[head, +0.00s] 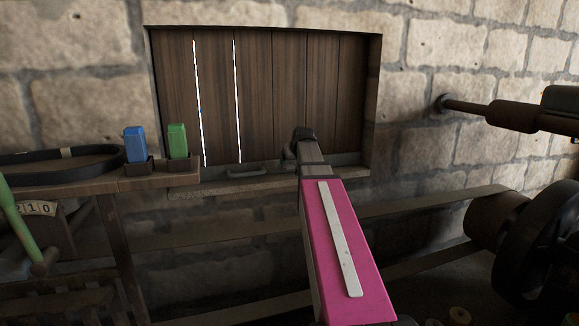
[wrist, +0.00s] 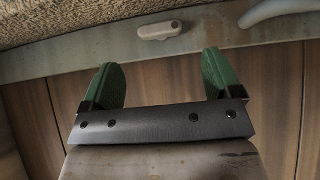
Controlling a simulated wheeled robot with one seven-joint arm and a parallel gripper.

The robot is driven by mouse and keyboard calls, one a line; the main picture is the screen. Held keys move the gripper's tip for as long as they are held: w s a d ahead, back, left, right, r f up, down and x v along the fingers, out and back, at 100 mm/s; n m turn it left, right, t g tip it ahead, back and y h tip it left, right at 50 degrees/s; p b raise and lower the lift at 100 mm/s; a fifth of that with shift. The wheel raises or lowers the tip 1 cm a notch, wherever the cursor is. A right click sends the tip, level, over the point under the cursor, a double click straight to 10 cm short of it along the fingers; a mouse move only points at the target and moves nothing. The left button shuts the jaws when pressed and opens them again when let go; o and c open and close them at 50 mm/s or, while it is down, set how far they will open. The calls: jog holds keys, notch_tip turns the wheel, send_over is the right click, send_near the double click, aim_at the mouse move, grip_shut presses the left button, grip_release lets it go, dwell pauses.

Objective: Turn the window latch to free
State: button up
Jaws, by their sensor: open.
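The wooden window shutter (head: 255,95) is set in the stone wall, with a metal rail along its bottom. In the wrist view a small pale latch (wrist: 159,31) sits on that grey rail (wrist: 215,40). My gripper (wrist: 161,75) is open there, its two green-padded fingers spread and nothing between them. The latch lies beyond the fingertips, roughly centred between them, apart from both. In the head view my gripper (head: 303,133) is in front of the lower right of the shutter; it hides much of the latch area.
A curved handle (head: 246,172) is on the rail left of my gripper; it also shows in the wrist view (wrist: 275,10). A dark wheel (head: 545,240) stands at right.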

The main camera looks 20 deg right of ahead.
aim_at(289, 166)
jog(key=x, duration=0.6)
jog(key=c, duration=0.9)
